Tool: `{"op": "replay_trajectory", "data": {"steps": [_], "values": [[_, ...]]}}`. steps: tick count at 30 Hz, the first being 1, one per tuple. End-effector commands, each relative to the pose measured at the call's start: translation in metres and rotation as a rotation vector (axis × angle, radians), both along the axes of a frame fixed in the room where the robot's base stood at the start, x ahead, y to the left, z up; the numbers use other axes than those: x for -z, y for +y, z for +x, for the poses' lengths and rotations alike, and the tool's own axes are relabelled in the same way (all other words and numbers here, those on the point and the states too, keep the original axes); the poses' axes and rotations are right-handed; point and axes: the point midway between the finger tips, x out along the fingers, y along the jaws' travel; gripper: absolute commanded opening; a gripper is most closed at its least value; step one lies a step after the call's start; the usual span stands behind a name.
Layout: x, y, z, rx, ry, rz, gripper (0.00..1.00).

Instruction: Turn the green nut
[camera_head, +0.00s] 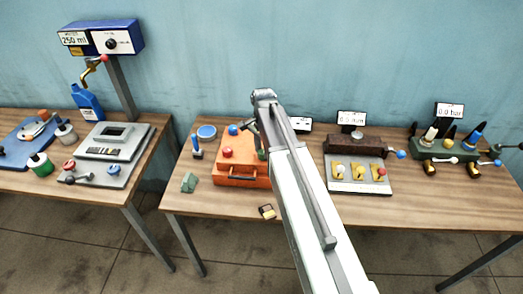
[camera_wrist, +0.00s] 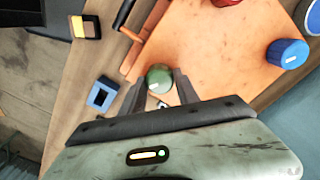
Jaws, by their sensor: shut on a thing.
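The green nut (camera_wrist: 159,79) is a round knob with a white mark on top, at the edge of the orange panel (camera_wrist: 205,45) in the wrist view. My gripper (camera_wrist: 158,92) has its two dark fingers on either side of it and is shut on it. In the head view, the orange box (camera_head: 241,174) stands on the right table, and my arm reaches over to its right side. Only a sliver of the green nut (camera_head: 262,154) shows there, beside my arm. A blue knob (camera_wrist: 287,53) sits on the orange panel in the wrist view.
A red knob (camera_head: 227,152) stands on the orange box. A black-and-yellow block (camera_head: 267,212) lies near the table's front edge, and a green block (camera_head: 189,182) lies left of the box. A grey panel with yellow levers (camera_head: 359,174) stands to the right of my arm.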

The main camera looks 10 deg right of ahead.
Motion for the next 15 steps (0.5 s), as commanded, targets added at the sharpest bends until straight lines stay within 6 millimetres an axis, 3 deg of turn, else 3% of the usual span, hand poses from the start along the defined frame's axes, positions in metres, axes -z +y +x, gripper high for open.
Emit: {"op": "replay_trajectory", "data": {"steps": [7, 8, 9, 10, 15], "values": [[-0.0001, 0.0016, 0.0012, 0.0, -0.003, 0.003, 0.0], [-0.0001, 0.0016, 0.0013, 0.0, -0.003, 0.003, 0.43], [-0.0001, 0.0016, 0.0012, -0.001, -0.003, 0.003, 0.54], [-0.0001, 0.0015, 0.0011, -0.001, -0.003, 0.003, 0.59], [-0.0001, 0.001, 0.0006, -0.001, -0.001, 0.002, 0.59]]}}
